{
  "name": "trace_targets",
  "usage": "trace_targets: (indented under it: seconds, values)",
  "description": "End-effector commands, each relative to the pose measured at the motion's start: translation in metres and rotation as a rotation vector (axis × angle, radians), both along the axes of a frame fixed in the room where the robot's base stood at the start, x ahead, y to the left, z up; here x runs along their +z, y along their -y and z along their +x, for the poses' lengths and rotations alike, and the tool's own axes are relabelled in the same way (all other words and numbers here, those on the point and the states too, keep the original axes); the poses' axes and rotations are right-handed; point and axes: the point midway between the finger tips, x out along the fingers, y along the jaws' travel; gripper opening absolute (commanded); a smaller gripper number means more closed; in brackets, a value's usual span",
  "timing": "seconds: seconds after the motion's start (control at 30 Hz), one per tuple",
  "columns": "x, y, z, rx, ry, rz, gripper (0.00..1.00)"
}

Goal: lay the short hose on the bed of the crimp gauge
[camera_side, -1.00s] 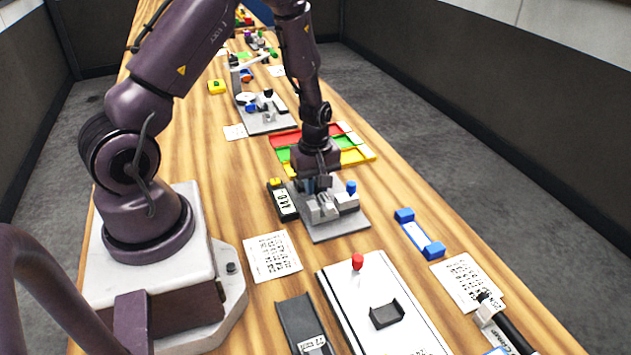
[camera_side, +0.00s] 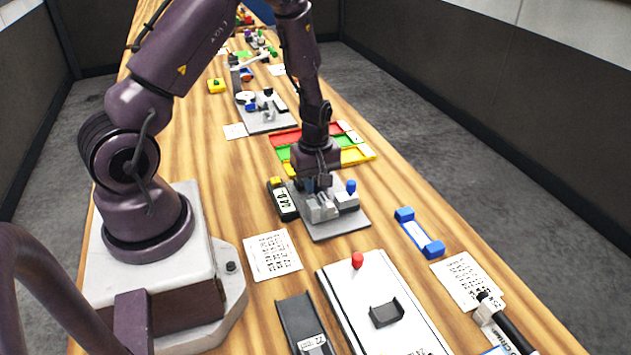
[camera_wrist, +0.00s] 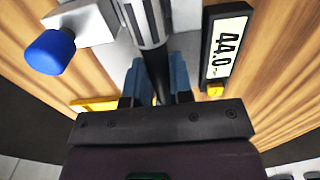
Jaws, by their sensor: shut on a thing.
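The crimp gauge (camera_side: 345,228) is a grey plate with pale metal blocks and a blue knob (camera_side: 351,187). Its blue knob also shows in the wrist view (camera_wrist: 50,52). My gripper (camera_wrist: 158,88) is over the gauge, its blue fingers shut on the short hose (camera_wrist: 154,62), a black tube with a silver ridged end (camera_wrist: 147,22). The silver end lies between the gauge's pale blocks in the wrist view. Whether it rests fully on the bed cannot be told. In the side view, my gripper (camera_side: 317,189) is low at the blocks and the hose is mostly hidden.
A black display (camera_wrist: 226,48) reading 44.0 stands beside the gauge. Red, green and yellow trays (camera_side: 358,156) lie behind it. A blue holder (camera_side: 420,234) is at right; a white board (camera_side: 365,285) with a red knob is in front. Bare wood lies between them.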

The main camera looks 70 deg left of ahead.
Motion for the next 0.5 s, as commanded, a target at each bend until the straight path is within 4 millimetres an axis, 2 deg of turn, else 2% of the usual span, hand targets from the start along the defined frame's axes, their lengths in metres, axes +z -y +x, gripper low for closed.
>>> trace_targets:
  seconds: [0.5]
  values:
    - [-0.0037,-0.0002,-0.0001,0.000,0.000,0.000,0.00]
